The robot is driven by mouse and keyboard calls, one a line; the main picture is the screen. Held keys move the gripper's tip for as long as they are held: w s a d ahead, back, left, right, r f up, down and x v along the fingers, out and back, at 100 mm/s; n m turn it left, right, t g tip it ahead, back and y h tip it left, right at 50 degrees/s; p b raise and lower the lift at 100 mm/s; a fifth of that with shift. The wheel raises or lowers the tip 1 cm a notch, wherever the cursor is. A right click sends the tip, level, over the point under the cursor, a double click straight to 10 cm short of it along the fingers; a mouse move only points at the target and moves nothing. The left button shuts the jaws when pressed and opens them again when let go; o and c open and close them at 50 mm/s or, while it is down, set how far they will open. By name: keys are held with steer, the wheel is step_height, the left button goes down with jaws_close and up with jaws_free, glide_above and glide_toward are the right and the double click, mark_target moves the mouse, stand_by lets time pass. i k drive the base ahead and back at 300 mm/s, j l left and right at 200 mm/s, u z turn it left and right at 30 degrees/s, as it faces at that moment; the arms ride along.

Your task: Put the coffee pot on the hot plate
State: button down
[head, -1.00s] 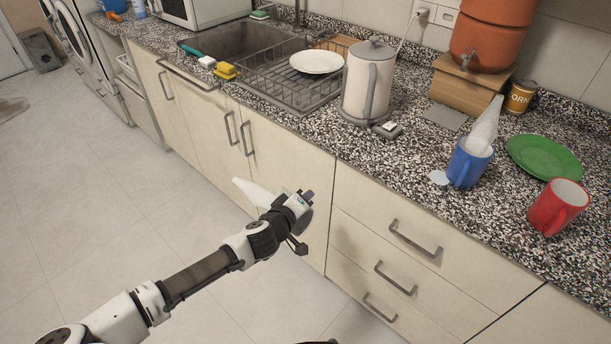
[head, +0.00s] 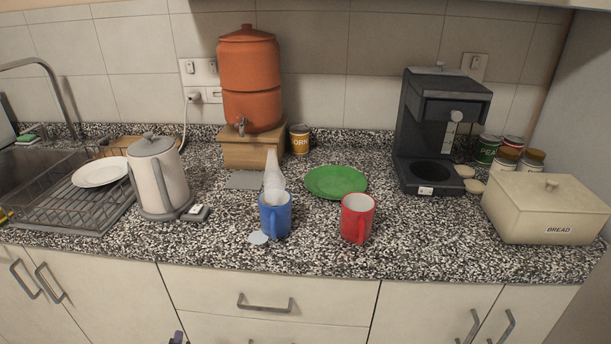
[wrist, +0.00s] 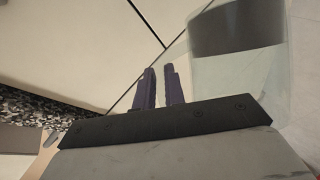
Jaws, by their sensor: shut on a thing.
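The coffee pot (wrist: 238,95), clear glass with a dark band, fills the right of the wrist view. My gripper (wrist: 160,72) has purple fingers close together beside the pot. It is shut on the coffee pot, but the exact grip point is hard to see. In the head view only a purple bit of my gripper (head: 178,338) shows at the bottom edge, below the counter and in front of the cabinets. The black coffee maker (head: 440,110) stands at the counter's back right. Its dark round hot plate (head: 430,171) is bare.
A red mug (head: 357,216), blue mug (head: 275,216) and green plate (head: 337,182) stand left of the coffee maker. The bread box (head: 548,212) and several cans are right of it. Speckled counter (head: 425,235) in front of the coffee maker is clear.

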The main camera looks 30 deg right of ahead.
mark_target(434, 173)
steer(key=k+l+u, duration=0.2)
steer(key=l, duration=0.15)
steer(key=l+u, duration=0.2)
steer(key=l, duration=0.2)
steer(key=k+l+u, duration=0.35)
steer(key=l, duration=0.3)
